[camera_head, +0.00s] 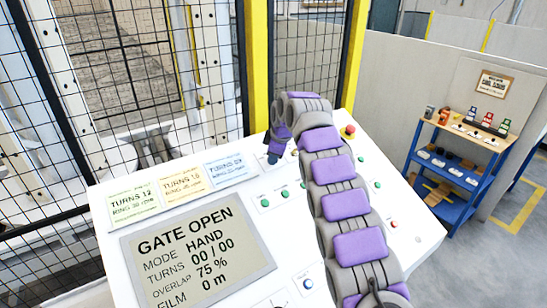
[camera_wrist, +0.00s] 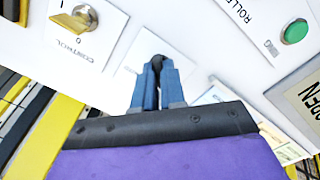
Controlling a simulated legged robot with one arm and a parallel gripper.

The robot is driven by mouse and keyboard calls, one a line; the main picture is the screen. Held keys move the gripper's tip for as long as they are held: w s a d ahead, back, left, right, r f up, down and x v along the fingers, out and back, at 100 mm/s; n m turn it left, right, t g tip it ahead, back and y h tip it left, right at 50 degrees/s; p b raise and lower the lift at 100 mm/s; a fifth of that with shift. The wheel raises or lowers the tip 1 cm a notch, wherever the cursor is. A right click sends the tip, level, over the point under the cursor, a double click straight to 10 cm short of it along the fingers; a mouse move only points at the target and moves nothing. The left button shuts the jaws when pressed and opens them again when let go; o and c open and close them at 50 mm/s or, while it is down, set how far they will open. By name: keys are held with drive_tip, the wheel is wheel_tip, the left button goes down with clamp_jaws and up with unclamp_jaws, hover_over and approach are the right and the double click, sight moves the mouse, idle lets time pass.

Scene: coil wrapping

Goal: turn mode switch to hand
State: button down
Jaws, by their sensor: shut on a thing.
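My gripper (camera_wrist: 157,68) has its blue fingers closed around a small black knob (camera_wrist: 154,58) on a white plate of the panel. I take this knob to be the mode switch; its label is hidden or unreadable. In the head view my gripper (camera_head: 273,157) reaches down to the panel's upper edge, and the knob cannot be told apart there. The panel's display (camera_head: 196,251) reads GATE OPEN, MODE HAND, TURNS 00/00, OVERLAP 75 %, FILM 0 m.
A brass key switch marked CONTROL (camera_wrist: 75,22) and a green button (camera_wrist: 295,31) flank the knob in the wrist view. A red button (camera_head: 348,131) stands at the panel's far edge. Turns cards (camera_head: 182,184) lie above the display. Mesh fencing (camera_head: 308,60) stands behind.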

drive_tip(key=shift+f, duration=0.15)
drive_tip(key=c, duration=1.2)
unclamp_jaws()
drive_tip(key=shift+r, duration=0.25)
drive_tip(key=p+v, duration=0.3)
drive_tip(key=v, duration=1.3)
drive_tip(key=shift+r, duration=0.3)
